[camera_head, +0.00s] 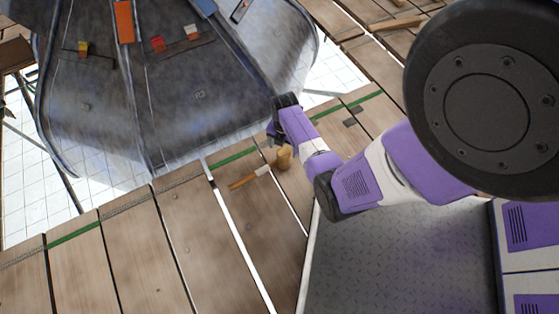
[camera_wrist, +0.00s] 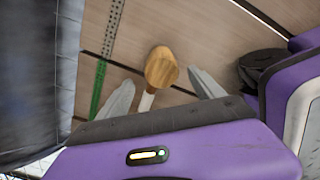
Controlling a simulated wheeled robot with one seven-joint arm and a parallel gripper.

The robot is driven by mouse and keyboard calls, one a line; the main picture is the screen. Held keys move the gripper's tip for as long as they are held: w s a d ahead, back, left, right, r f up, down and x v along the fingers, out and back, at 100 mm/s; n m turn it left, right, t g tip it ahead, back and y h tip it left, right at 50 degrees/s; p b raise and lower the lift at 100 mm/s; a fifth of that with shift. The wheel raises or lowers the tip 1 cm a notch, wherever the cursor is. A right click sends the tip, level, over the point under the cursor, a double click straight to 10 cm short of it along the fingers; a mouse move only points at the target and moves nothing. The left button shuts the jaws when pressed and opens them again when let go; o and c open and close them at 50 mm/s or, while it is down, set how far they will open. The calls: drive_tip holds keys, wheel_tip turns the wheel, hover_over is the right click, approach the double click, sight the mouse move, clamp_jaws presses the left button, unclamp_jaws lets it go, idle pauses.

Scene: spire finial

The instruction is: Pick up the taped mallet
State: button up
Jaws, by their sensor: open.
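The taped mallet (camera_head: 284,157) lies on the wooden planks in the head view, its handle with a pale taped band pointing to the lower left. In the wrist view its round wooden head (camera_wrist: 162,66) shows just beyond the fingertips, and the white tape shows between the fingers. The rest of the handle is hidden behind my gripper's body. My gripper (camera_wrist: 163,90) is open, with its two grey fingers apart on either side of the mallet and nothing held. The head view does not show the fingers clearly, so I cannot tell their height above the mallet.
A large grey metal spire piece (camera_head: 200,95) stands close behind the mallet and fills the left side of the wrist view. A green strip (camera_head: 235,157) runs along the planks. Gaps separate several planks. The planks (camera_head: 150,250) at the lower left are clear.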

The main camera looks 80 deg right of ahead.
sight(283, 157)
wheel_tip(283, 157, down, 8)
drive_tip(key=b, duration=0.5)
drive_tip(key=shift+s+a+r, duration=0.15)
drive_tip(key=shift+r, duration=0.2)
drive_tip(key=shift+c, duration=0.3)
drive_tip(key=c, duration=1.4)
drive_tip(key=shift+c, duration=0.9)
drive_tip(key=shift+r, duration=0.1)
